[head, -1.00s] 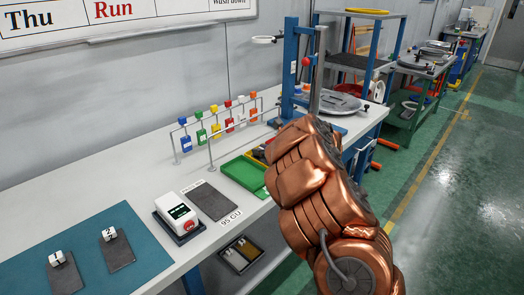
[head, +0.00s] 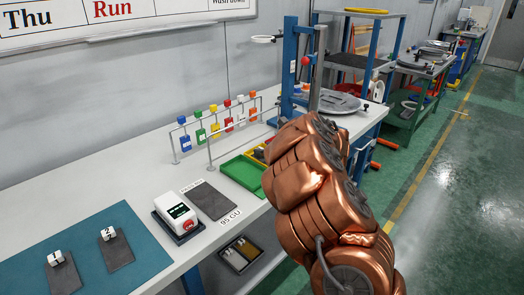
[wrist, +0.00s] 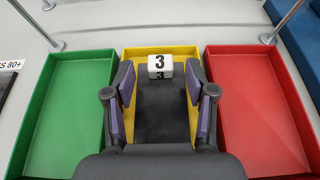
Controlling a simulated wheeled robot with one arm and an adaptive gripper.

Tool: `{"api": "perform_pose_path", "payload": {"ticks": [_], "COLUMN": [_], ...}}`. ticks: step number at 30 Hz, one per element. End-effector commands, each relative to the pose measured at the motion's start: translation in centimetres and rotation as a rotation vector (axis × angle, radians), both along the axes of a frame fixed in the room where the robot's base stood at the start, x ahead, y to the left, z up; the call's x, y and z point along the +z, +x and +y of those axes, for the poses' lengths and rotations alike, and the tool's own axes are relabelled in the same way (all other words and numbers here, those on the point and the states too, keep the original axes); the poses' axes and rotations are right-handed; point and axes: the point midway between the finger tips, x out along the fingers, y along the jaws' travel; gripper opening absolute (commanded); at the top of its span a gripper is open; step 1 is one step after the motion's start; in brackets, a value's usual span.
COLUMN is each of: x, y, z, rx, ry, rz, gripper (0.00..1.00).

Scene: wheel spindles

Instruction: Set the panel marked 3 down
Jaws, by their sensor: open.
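The panel marked 3 (wrist: 160,100) is a dark flat plate with a white block numbered 3 at its far end. In the wrist view it lies in the yellow tray (wrist: 160,49), whose rim shows around it. My gripper (wrist: 160,88) is open, with one purple-padded finger on each side of the panel. Gaps show between the pads and the white block. The near end of the panel is hidden by the gripper body.
A green tray (wrist: 68,110) and a red tray (wrist: 255,105) flank the yellow one. Panels marked 1 (head: 63,275) and 2 (head: 118,252) lie on a teal mat (head: 85,247).

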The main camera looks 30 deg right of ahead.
Motion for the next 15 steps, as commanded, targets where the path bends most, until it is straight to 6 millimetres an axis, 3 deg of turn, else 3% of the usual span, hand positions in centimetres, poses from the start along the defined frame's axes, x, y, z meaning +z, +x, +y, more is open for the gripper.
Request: {"api": "perform_pose_path", "payload": {"ticks": [15], "x": [2.6], "y": [-6.6], "z": [-1.7], "rx": [-0.006], "ry": [-0.003], "rz": [0.001], "gripper": [0.56]}}
